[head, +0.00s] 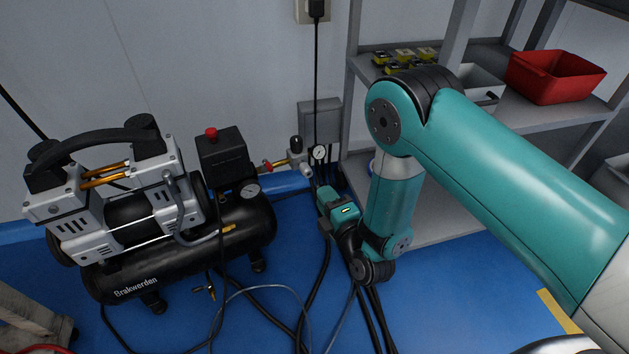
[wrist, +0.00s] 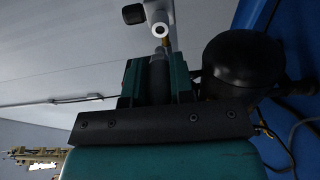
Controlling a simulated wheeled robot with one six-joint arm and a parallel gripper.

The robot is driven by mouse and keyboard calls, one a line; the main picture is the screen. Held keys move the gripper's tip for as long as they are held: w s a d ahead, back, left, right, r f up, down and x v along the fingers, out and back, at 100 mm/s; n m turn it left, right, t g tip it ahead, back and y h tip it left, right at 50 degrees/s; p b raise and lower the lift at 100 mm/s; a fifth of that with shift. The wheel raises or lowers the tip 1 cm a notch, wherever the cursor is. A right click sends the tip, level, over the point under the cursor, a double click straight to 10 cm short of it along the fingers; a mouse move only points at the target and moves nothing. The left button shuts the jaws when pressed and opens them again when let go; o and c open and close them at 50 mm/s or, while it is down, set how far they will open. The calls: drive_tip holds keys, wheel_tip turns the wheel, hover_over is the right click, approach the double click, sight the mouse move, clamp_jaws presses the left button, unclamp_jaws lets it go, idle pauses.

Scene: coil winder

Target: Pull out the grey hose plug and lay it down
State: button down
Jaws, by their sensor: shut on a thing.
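The grey hose plug (wrist: 157,75) is between the two teal fingers of my gripper (wrist: 156,82) in the wrist view, and the gripper is shut on it. A brass piece (wrist: 166,45) shows just beyond the plug, below a pale fitting with a white ring (wrist: 160,31). I cannot tell whether the plug is still seated in the fitting. In the head view my gripper (head: 324,192) is low beside the compressor, just below the regulator (head: 297,157) and its gauge. The plug cannot be made out in the head view.
The black compressor (head: 130,270) stands to the left on the blue floor (head: 270,305). Dark hoses and cables run across the floor below my gripper. A grey shelf (head: 430,230) stands behind my arm, with a red bin (head: 555,77) on its upper level.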

wheel_tip(320, 180, up, 12)
drive_tip(key=p, duration=1.2)
drive_tip(key=shift+r, duration=0.15)
